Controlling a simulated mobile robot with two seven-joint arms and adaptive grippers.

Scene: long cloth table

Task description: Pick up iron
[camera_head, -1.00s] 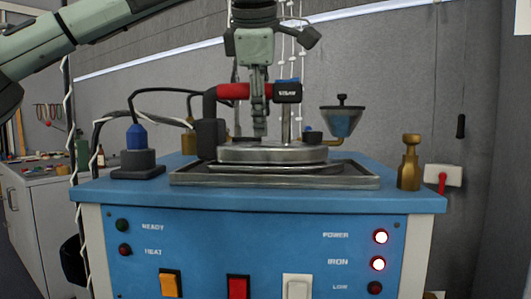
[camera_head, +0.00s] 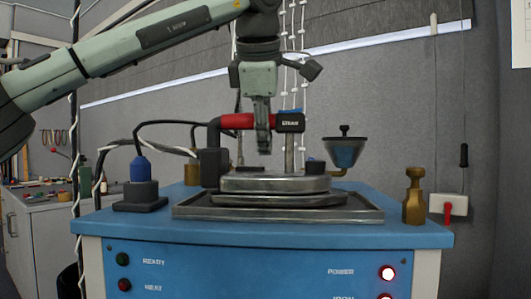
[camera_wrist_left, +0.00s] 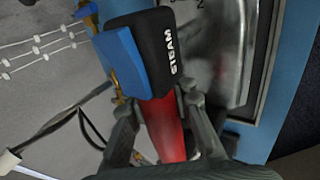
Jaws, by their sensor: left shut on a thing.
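The iron has a red handle (camera_head: 237,121), a black front block lettered STEAM and a flat metal sole. It rests on a grey metal tray (camera_head: 355,212) on top of the blue station, with no clear gap under the sole. My left gripper (camera_head: 264,148) comes down from above, with its fingers shut around the red handle, just behind the black block. The left wrist view shows the handle (camera_wrist_left: 166,128) between the two fingers. The handle's far side is hidden by the fingers. My right gripper is not in view.
A blue funnel cup (camera_head: 344,150) and a brass post (camera_head: 413,198) stand right of the iron. A blue-topped black holder (camera_head: 138,187) with cables stands left. A thin metal post rises close by the iron. White cords hang behind. A cluttered side bench is at far left.

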